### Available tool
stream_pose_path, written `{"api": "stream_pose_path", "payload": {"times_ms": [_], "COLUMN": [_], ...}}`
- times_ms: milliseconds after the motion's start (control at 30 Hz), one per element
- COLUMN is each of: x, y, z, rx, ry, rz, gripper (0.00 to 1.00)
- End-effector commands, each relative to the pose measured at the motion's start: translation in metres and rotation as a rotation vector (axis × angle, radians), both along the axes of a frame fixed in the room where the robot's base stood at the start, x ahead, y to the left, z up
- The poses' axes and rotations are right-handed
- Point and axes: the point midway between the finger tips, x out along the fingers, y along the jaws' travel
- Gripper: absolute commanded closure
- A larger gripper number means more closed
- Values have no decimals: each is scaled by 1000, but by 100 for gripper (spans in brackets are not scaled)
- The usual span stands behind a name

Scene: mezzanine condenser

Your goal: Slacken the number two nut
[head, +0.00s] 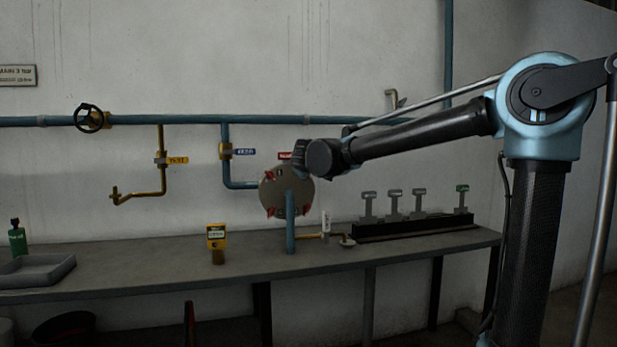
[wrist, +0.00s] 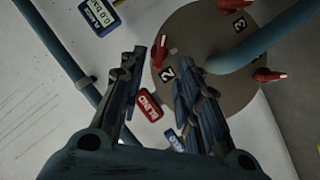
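A round tan plate (head: 275,193) is mounted on the wall pipework above the bench and also fills the upper right of the wrist view (wrist: 218,86). It carries red winged nuts. In the wrist view, the nut beside the label "2" (wrist: 167,74) is the red one (wrist: 159,50) near the plate's edge. Another red nut (wrist: 268,75) and one near the "3" label (wrist: 234,4) also show. My gripper (wrist: 160,72) is open, with the number two nut just beyond its fingertips, apparently between their lines. In the head view my gripper (head: 301,158) covers the plate's upper right edge.
A blue pipe (head: 290,222) crosses in front of the plate. A red tag (wrist: 148,100) shows between my fingers in the wrist view. A yellow meter (head: 216,238), a rack of tagged pieces (head: 415,228) and a grey tray (head: 38,270) stand on the bench (head: 150,275).

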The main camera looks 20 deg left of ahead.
Motion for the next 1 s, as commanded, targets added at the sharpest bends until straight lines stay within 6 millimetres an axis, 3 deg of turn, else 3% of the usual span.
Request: {"api": "stream_pose_path", "payload": {"times_ms": [100, 300, 767, 867, 967, 1000], "x": [-16, -31, -32, -26, -19, -17], "y": [-4, -8, -15, -38, -83, -105], "z": [5, 9, 9, 2, -12, -20], "rx": [-1, -1, -1, -3, -2, -3], "ry": [0, -1, 4, 26, 73, 97], "rz": [3, 1, -7, -42, -107, -140], "gripper": [69, 69, 69, 69, 69, 69]}}
